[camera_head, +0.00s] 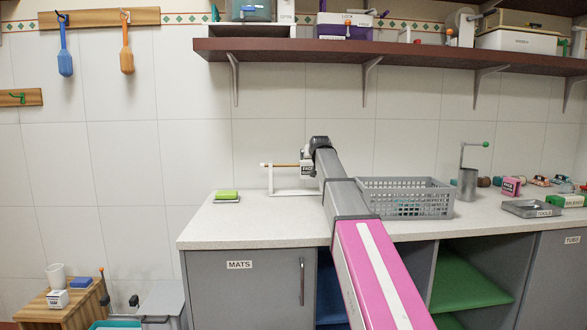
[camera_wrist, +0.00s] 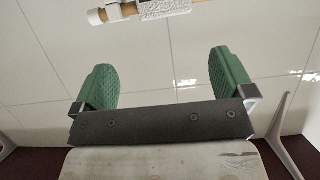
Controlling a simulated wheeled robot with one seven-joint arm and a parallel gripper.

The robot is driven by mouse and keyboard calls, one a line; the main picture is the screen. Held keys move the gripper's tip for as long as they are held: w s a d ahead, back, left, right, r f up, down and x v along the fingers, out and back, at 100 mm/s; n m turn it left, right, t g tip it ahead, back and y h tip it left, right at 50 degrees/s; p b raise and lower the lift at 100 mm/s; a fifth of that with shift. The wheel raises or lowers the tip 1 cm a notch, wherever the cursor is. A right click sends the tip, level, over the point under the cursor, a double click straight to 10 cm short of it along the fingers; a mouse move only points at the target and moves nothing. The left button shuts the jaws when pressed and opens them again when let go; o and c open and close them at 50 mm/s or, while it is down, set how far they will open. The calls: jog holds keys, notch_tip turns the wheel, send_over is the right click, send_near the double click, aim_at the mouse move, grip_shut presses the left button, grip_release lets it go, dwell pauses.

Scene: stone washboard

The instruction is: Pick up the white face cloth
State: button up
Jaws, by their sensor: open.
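A small white cloth (camera_head: 307,168), with a dark label that seems to read FACE, hangs on a wooden rod (camera_head: 280,165) above the counter. In the wrist view the textured white cloth (camera_wrist: 165,9) and the rod (camera_wrist: 204,1) show at the top edge, partly cut off. My gripper (camera_wrist: 165,80) is open, its two green pads apart with only tiled wall visible between them. The cloth lies beyond the fingertips in that view, apart from them. In the head view my arm's end hides the fingers and the rod's right end.
A white stand (camera_head: 292,192) is under the rod. A grey basket (camera_head: 405,199) sits just right of my arm. A green sponge (camera_head: 227,195) lies on a small dish to the left. A dark red shelf (camera_head: 420,55) overhangs above. Counter (camera_head: 212,222) space is clear at left.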

aim_at(308, 161)
jog(key=x, duration=0.7)
jog(key=a+x, duration=0.1)
jog(key=x, duration=0.3)
jog(key=shift+w, duration=0.2)
jog(key=shift+d, duration=0.1)
jog(key=c, duration=0.7)
